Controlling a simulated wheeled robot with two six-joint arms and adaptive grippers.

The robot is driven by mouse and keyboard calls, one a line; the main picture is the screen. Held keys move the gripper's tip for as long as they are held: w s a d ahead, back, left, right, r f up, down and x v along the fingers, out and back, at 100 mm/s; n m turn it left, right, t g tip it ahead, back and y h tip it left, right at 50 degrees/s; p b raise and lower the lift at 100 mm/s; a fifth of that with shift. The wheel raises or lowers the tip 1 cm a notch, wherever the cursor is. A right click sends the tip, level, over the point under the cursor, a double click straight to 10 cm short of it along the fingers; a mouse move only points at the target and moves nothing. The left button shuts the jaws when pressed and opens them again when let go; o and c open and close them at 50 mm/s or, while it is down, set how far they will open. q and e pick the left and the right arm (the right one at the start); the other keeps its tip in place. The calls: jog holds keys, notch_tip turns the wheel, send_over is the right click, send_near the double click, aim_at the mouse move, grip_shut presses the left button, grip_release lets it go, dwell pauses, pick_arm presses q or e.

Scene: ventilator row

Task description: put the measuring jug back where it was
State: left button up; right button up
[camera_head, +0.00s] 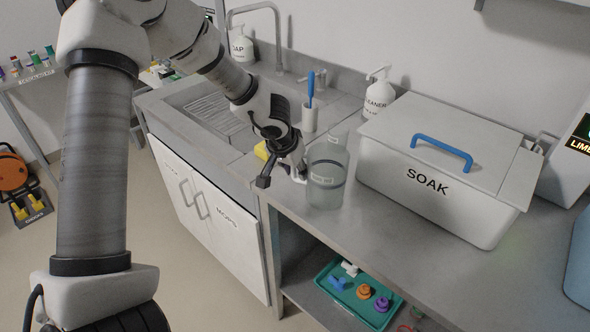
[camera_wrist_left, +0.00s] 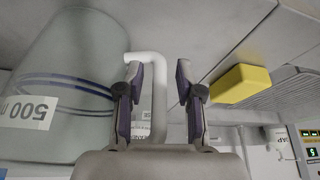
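The measuring jug (camera_head: 327,178) is clear with a blue band and stands upright on the steel counter, beside the sink. In the left wrist view the jug (camera_wrist_left: 60,75) fills the left side, with a "500 m" label and a white handle (camera_wrist_left: 158,105). My left gripper (camera_head: 282,177) is just left of the jug, at its handle side. In the wrist view my left gripper (camera_wrist_left: 158,68) has its fingers apart, with the handle showing between them, nearer the left finger. Whether a finger touches the handle I cannot tell. My right gripper is not in view.
A SOAK box (camera_head: 440,180) with a blue lid handle stands right of the jug. A cleaner bottle (camera_head: 378,95) and a cup with a blue brush (camera_head: 310,118) stand behind. A yellow sponge (camera_wrist_left: 241,84) lies near the sink. A teal tray (camera_head: 352,300) is on the lower shelf.

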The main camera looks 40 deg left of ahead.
pick_arm(q)
jog(key=p+v, duration=0.5)
jog(key=v, duration=0.7)
jog(key=s+d+f+g+y, duration=0.15)
jog(key=s+f, duration=0.25)
jog(key=f, duration=0.5)
jog(key=s+f+g+y, duration=0.15)
jog(key=s+f, duration=0.25)
jog(key=f, duration=0.6)
jog(key=s+d+f+h, duration=0.1)
jog(key=s+d+f, duration=0.5)
jog(key=s, duration=0.2)
jog(key=s+d+f+g+h, duration=0.1)
jog(key=s+d+f+h, duration=0.1)
jog(key=s+d+f, duration=0.4)
jog(key=shift+s+f+m+g+h, duration=0.3)
jog(key=shift+s+m, duration=0.1)
jog(key=shift+s, duration=0.45)
